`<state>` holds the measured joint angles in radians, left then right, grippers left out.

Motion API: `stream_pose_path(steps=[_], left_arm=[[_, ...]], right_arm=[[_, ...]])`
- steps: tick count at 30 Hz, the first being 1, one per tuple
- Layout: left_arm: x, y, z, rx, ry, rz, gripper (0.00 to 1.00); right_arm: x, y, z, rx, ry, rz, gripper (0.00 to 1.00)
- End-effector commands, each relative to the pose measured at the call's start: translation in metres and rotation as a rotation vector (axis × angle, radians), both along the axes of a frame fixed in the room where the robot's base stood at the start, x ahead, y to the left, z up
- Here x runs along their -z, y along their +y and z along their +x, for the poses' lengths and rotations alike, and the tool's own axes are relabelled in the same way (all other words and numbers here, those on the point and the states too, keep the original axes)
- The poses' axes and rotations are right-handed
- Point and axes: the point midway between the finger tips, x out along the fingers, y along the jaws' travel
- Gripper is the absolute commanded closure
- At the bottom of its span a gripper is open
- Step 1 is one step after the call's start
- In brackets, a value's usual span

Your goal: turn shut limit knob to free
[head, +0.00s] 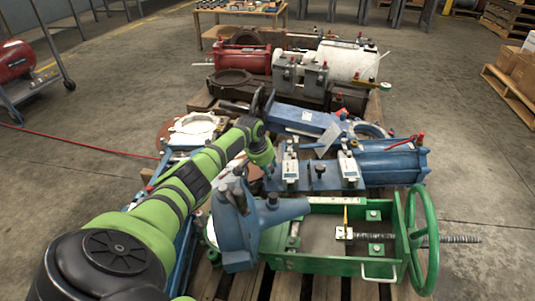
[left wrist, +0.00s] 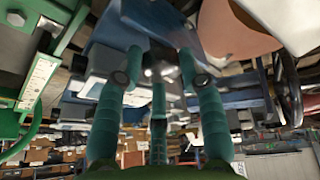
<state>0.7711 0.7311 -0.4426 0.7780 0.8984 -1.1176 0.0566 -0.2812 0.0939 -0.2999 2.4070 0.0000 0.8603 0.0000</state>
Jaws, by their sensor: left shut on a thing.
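A blue actuator (head: 393,162) lies on the pallet, with a blue mounting plate (head: 318,183) at its left end. Two white-faced units (head: 290,170) and (head: 349,168) stand on the plate, with a small dark knob (head: 318,168) between them. My left gripper (head: 266,165) reaches down at the plate's left end, beside the left unit. Its teal fingers close around a small part in the left wrist view (left wrist: 160,72). That part is blurred and mostly hidden, so I cannot tell if it is the shut limit knob. My right gripper is not in view.
A blue casting (head: 235,225) and a green frame with a handwheel (head: 421,240) lie in front. A long blue beam (head: 310,119) lies behind the plate. A red cylinder (head: 243,60) and white tank (head: 345,60) are farther back. Concrete floor (head: 470,180) is clear at right.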

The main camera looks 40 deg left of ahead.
Motion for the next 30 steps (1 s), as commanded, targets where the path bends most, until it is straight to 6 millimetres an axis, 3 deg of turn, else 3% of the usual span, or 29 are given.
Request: stream_pose_path(steps=[1, 13, 14, 15, 30], left_arm=[[-0.008, 0.0036, 0.0035, -0.018, -0.016, 0.006, 0.94], [-0.0055, 0.0049, 0.0036, -0.036, -0.017, 0.009, 0.94], [-0.0056, 0.0049, 0.0037, -0.036, -0.017, 0.009, 0.49], [-0.0055, 0.0049, 0.0036, -0.036, -0.017, 0.009, 0.4], [-0.0103, 0.0021, -0.0011, -0.033, -0.01, 0.004, 0.4]], right_arm=[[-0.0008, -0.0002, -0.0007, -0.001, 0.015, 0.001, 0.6], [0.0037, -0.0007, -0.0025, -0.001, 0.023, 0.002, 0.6], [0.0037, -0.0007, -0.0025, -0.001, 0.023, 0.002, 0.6], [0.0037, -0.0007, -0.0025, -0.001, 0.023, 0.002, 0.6], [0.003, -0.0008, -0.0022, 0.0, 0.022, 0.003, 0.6]])
